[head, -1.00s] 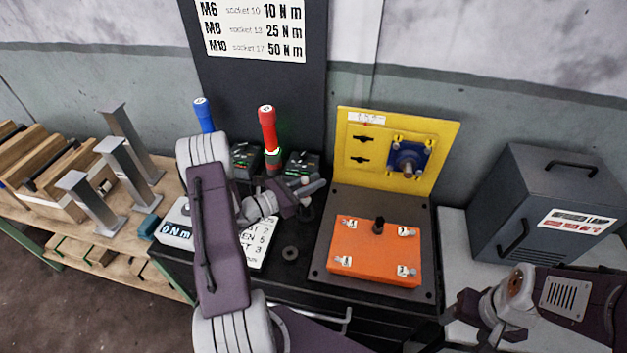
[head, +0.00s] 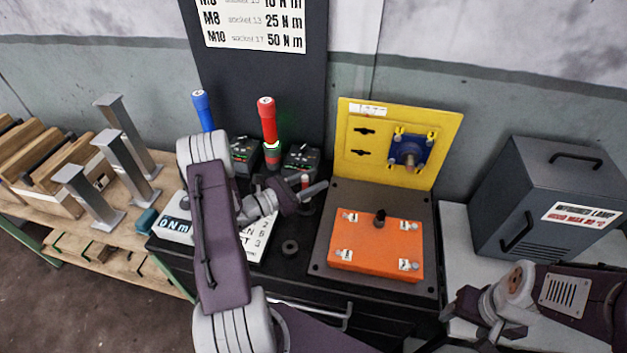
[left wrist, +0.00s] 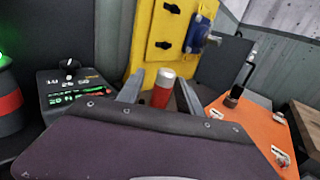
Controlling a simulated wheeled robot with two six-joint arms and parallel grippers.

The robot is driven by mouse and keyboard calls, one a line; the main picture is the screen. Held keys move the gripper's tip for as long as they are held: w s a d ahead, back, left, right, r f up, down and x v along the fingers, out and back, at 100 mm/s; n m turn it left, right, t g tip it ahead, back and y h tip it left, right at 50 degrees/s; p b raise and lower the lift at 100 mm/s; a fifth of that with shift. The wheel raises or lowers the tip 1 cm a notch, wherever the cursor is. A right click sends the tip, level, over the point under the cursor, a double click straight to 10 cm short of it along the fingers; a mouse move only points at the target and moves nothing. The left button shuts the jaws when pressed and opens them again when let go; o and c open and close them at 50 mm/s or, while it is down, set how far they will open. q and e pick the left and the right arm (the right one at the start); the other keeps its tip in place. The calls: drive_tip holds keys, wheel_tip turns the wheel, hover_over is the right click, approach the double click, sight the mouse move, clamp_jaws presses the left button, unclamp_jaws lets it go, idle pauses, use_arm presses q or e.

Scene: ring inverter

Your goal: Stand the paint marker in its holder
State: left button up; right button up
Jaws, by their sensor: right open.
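The paint marker shows in the left wrist view as a red barrel with a white end (left wrist: 162,88), upright between my left fingertips. In the head view a small red and white part of the marker (head: 305,181) shows at those fingers. My left gripper (head: 312,192) reaches right over the black bench; in the left wrist view its fingers (left wrist: 160,92) stand apart with gaps on both sides of the marker. The marker's lower end is hidden. I cannot clearly make out its holder; a small black ring (head: 290,248) lies on the bench. My right gripper (head: 468,312) is open and empty at the lower right.
An orange block (head: 375,247) on a dark plate and an upright yellow panel (head: 385,175) stand right of my left gripper. Torque tools with red (head: 267,120) and blue (head: 202,108) handles stand behind. A grey lamp box (head: 550,200) is at the right.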

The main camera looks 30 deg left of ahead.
use_arm(q)
drive_tip(key=b+v, duration=0.1)
drive_tip(key=v, duration=0.8)
idle(0.3)
